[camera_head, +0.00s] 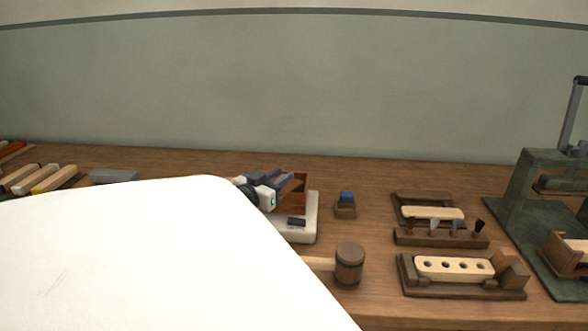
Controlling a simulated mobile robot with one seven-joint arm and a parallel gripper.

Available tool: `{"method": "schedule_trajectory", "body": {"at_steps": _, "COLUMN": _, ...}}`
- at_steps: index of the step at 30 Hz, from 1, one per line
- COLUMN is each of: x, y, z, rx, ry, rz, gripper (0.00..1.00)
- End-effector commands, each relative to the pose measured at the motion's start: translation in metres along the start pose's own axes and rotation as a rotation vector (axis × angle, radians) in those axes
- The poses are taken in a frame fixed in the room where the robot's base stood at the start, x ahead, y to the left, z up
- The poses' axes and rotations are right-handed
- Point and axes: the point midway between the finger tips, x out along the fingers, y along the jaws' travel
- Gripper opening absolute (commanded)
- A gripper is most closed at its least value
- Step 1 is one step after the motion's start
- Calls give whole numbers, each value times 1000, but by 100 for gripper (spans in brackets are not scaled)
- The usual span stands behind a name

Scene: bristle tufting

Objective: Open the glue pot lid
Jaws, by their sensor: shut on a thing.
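No glue pot or lid can be made out for sure; my large white arm link covers the lower left and may hide them. Just past its upper edge, a small white and black part of my gripper (263,196) shows, with a teal spot. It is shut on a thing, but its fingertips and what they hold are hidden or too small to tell. Beside it, a brown open-looking box (300,199) stands on a white base (310,222) with a dark panel. Dark and purplish blocks show at the box's top.
A mallet (349,265) lies in front. A small blue block (346,197) sits in a wooden holder. To the right are a tool rack (440,239), a drilled pale block (453,268) in a wooden jig, and a green press (541,190). Wooden bars (53,179) lie far left.

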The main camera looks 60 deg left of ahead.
Motion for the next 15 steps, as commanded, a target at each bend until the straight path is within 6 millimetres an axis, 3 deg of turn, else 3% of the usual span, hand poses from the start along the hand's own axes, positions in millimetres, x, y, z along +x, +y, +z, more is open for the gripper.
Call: {"method": "schedule_trajectory", "body": {"at_steps": 15, "x": -4, "y": -6, "z": 1, "rx": -1, "ry": -2, "rz": 10, "gripper": 0}}
